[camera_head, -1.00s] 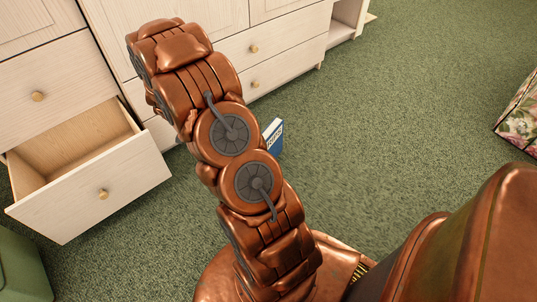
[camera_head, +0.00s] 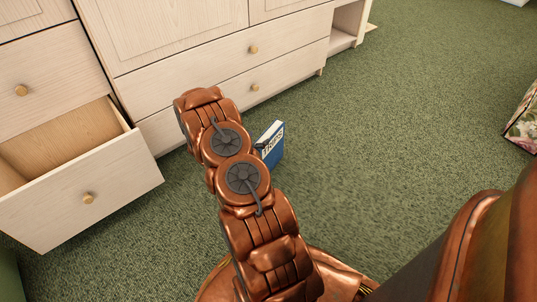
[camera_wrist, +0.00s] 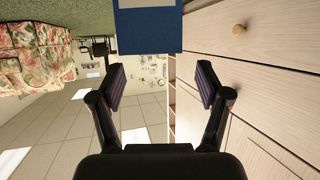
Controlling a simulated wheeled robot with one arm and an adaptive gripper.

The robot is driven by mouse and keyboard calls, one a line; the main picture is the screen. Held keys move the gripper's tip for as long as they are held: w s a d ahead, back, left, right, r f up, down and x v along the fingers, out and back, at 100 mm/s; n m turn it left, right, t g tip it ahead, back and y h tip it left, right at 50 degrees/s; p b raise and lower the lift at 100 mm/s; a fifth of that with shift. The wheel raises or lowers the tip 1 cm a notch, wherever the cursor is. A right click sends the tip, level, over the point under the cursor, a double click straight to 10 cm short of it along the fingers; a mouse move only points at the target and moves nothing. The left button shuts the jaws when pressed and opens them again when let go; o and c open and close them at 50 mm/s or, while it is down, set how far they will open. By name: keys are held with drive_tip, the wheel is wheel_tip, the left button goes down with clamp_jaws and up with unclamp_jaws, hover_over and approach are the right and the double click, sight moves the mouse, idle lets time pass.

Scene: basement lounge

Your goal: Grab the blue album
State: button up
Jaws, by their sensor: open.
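The blue album (camera_head: 270,144) stands upright on the green carpet in front of the light wood cabinet, partly hidden behind my arm in the head view. Its cover has a white band with dark lettering. In the wrist view the blue album (camera_wrist: 150,30) is at the top centre, beyond the fingertips, with a pale strip along its upper part. My gripper (camera_wrist: 161,84) is open and empty, its two fingers apart below the album and not around it. The gripper's fingers are hidden in the head view.
A light wood cabinet (camera_head: 210,62) lines the back. An open, empty drawer (camera_head: 85,190) juts out at the left. A floral-covered piece (camera_head: 524,125) stands at the right edge. The green carpet (camera_head: 390,120) between is clear.

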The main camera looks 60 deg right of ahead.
sight(267, 135)
drive_tip(key=shift+b+x, duration=0.5)
drive_tip(key=shift+x, duration=0.7)
drive_tip(key=shift+s+b+x, duration=0.15)
drive_tip(key=shift+b+x, duration=0.35)
drive_tip(key=shift+x, duration=0.55)
drive_tip(key=shift+s+b+x, duration=0.15)
drive_tip(key=shift+b+x, duration=0.35)
drive_tip(key=shift+x, duration=0.6)
drive_tip(key=shift+f, duration=0.1)
clamp_jaws()
